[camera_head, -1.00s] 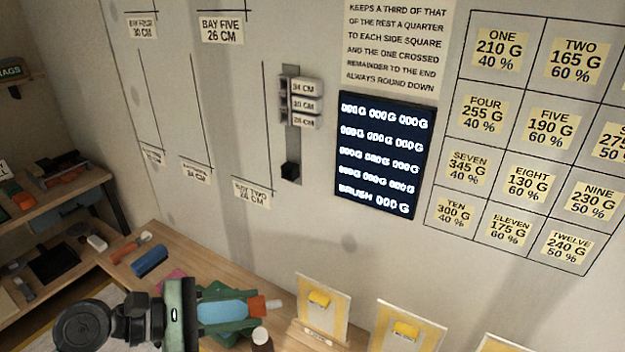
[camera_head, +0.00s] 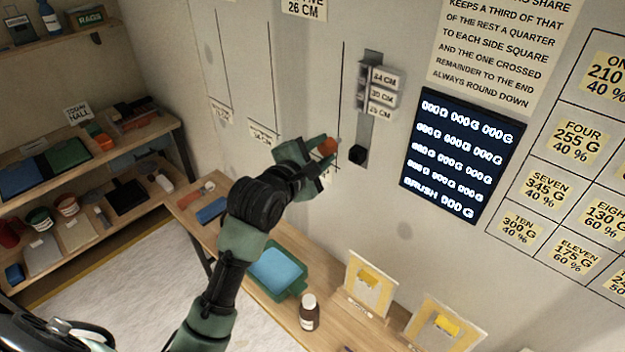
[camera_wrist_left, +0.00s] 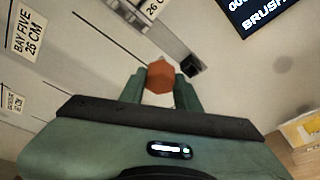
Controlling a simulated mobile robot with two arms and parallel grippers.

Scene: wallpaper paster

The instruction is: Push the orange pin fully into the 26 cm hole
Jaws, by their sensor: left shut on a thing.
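My left gripper (camera_head: 316,151) is shut on the orange pin (camera_head: 328,147) and holds it up in front of the wall. In the left wrist view the pin (camera_wrist_left: 160,76) sits between the two green fingers, its orange end showing. A grey vertical rail (camera_head: 369,110) on the wall carries stacked labels, the lowest reading 26 CM (camera_head: 380,111), and a black block (camera_head: 358,154) at its foot. In the head view the pin is left of the block; in the wrist view the block (camera_wrist_left: 193,65) is just right of it. Contact and the hole cannot be made out. My right gripper is out of view.
A dark screen (camera_head: 463,155) and label grid are on the wall to the right. Below are a wooden bench with a green and blue tray (camera_head: 277,271), a brown bottle (camera_head: 309,312) and yellow sample boards (camera_head: 370,284). Shelves (camera_head: 75,170) stand at left.

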